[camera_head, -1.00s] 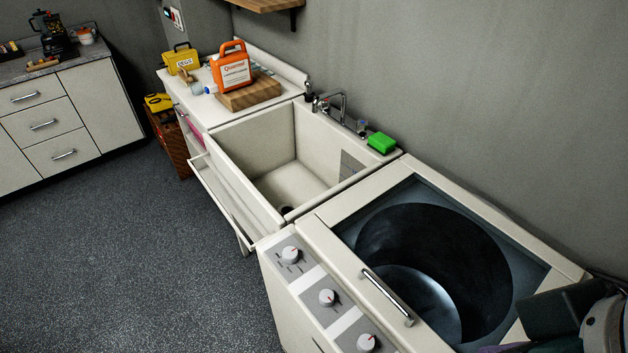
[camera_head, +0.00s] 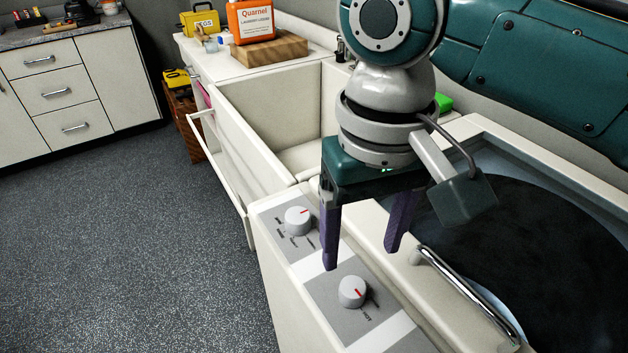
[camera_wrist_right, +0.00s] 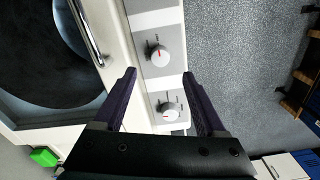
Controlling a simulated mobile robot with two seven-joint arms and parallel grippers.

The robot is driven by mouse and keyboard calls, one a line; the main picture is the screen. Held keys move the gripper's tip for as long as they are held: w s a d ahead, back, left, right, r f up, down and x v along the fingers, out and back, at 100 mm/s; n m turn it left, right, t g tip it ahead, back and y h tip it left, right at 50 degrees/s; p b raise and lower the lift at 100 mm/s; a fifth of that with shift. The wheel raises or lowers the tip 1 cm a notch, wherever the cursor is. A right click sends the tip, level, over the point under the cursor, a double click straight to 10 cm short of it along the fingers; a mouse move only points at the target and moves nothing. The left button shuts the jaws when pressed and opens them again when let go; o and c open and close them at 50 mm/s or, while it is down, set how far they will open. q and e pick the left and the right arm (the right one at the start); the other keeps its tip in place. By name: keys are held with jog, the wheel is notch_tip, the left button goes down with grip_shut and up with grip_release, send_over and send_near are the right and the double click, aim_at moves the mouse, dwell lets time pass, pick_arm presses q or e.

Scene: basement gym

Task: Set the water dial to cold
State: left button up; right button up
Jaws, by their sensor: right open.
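The middle dial (camera_head: 352,292) on the washer's control panel is a round, light grey knob with a red mark. "HOT" is printed beside it, and the red mark points to the lower right, on that label's side. A "COLD" label cannot be made out. The same dial shows in the right wrist view (camera_wrist_right: 158,55), ahead of the fingertips. My right gripper (camera_head: 362,258) is open and empty, pointing down above the panel, apart from the dial. Its two purple fingers also show in the right wrist view (camera_wrist_right: 159,74). My left gripper is not in view.
Another dial (camera_head: 298,220) with several marks sits nearer the sink (camera_head: 262,130). The washer's lid handle (camera_head: 468,292) is a raised chrome bar beside the panel. A green block (camera_head: 444,103) is partly hidden by my arm. The floor to the left is clear.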

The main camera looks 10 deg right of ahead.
aim_at(354, 289)
notch_tip(354, 289, down, 8)
jog(key=shift+s+f+b, duration=0.1)
jog(key=shift+f+b, duration=0.1)
jog(key=shift+b, duration=0.6)
grip_shut()
